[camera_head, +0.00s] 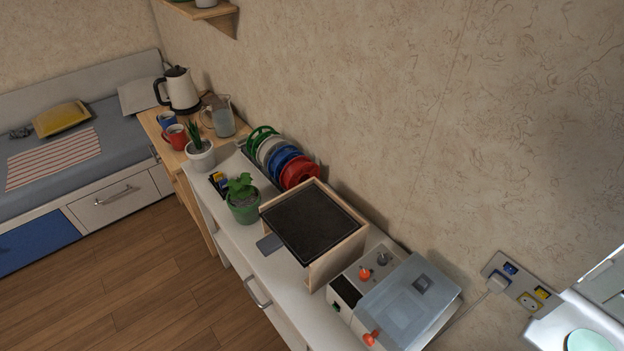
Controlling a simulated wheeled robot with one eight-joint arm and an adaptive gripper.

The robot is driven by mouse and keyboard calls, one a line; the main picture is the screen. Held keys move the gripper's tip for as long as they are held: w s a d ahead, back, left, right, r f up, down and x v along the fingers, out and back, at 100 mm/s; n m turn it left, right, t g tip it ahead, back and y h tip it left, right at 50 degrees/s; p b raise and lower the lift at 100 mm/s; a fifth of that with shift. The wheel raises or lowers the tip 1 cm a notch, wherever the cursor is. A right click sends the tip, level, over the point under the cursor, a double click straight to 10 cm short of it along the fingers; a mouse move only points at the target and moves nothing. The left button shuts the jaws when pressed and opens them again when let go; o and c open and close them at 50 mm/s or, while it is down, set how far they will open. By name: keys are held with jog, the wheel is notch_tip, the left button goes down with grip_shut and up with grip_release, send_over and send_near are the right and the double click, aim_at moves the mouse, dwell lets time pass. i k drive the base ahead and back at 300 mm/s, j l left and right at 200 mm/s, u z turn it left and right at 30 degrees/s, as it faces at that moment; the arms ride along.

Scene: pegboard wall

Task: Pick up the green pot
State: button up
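A green pot (244,209) holding a leafy green plant (240,187) stands upright on the white cabinet top (236,239), near its front edge. It is left of a wooden stand with a dark top and in front of a row of coloured discs. The whole front of the pot is visible. My gripper is not in view.
The wooden stand (357,246) is close to the pot's right. Coloured discs (299,172) stand behind it. A white pot with a spiky plant (201,157) is to its left. A grey box with orange knobs (343,292) is further right. The wooden floor (150,290) in front is clear.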

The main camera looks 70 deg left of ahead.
aim_at(243, 199)
jog(key=u, duration=2.95)
